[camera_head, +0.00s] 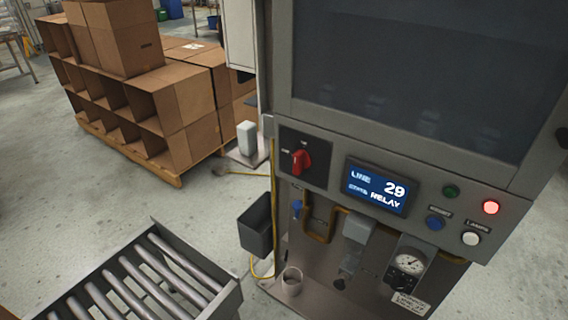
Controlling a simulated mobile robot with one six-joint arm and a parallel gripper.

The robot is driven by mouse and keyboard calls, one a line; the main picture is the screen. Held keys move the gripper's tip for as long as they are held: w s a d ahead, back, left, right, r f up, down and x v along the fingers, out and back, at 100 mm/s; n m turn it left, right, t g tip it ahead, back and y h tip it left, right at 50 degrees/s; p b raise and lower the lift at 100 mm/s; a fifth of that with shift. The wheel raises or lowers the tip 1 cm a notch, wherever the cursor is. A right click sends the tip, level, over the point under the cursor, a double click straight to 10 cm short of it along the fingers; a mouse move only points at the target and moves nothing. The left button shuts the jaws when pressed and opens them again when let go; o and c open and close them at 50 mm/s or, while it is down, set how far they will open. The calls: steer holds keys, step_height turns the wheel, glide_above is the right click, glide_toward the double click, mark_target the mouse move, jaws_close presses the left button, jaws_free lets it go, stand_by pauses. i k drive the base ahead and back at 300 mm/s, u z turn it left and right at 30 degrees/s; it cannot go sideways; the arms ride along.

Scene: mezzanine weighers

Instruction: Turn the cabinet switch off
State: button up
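The cabinet (412,135) is a grey machine with a dark window, filling the right half of the head view. The cabinet switch is a red rotary knob (301,160) on a black plate at the left of its front panel. Small markings stand around the knob, too small to read. To its right, a blue display (379,187) reads LINE 29 and RELAY. A red lamp (490,207) glows at the panel's right. My gripper is not in view.
A roller conveyor (150,275) stands at the lower left. Cardboard boxes (185,90) are stacked on a pallet behind it. A dark bin (256,228) hangs beside the cabinet's left edge. A gauge (406,265) and a cup (292,281) sit below the panel. Bare floor lies between conveyor and boxes.

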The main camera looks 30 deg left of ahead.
mark_target(301, 159)
steer(key=u, duration=0.7)
steer(key=k, duration=0.4)
steer(key=u, duration=0.75)
steer(key=i, duration=0.45)
steer(key=u, duration=0.3)
